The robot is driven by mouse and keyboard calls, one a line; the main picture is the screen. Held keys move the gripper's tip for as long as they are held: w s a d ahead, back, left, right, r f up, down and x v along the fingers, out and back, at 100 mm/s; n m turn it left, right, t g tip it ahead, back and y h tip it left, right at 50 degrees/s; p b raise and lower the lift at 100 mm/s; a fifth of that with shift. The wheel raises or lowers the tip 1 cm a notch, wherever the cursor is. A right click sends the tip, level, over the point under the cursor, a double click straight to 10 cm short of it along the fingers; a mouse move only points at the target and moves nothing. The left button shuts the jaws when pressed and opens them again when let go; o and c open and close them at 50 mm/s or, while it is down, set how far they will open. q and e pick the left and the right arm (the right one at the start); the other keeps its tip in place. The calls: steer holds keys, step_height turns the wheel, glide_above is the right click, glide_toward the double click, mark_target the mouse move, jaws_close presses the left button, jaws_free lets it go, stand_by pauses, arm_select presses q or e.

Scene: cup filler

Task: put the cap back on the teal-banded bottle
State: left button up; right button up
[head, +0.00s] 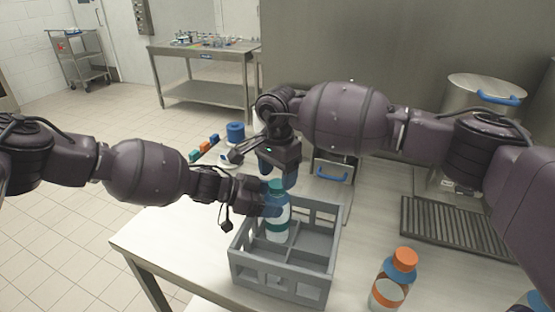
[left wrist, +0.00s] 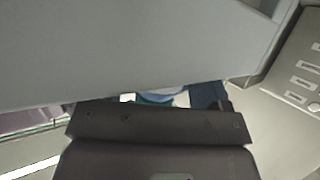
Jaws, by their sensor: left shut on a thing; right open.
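The teal-banded bottle (head: 279,228) stands upright in a back compartment of the grey crate (head: 283,280). My left gripper (head: 270,205) is shut on its upper part from the left. The teal cap (head: 276,186) shows at the bottle's top, seemingly on the neck; whether it is fully seated cannot be told. My right gripper (head: 281,176) is directly above, pointing down, its open fingers around or very near the cap. In the left wrist view a large grey surface covers most of the scene, and only a small blue and teal part of the bottle (left wrist: 158,96) shows.
An orange-capped bottle (head: 391,280) stands on the table right of the crate. A dark drip grate (head: 450,231) and a steel pot (head: 484,105) are farther right. A blue roll-like item (head: 236,133) and small coloured blocks (head: 204,147) lie behind my left arm. The table's front left is clear.

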steer(key=shift+f, duration=1.3)
steer(key=c, duration=1)
steer(key=m, duration=1.3)
steer(key=shift+m, duration=0.3)
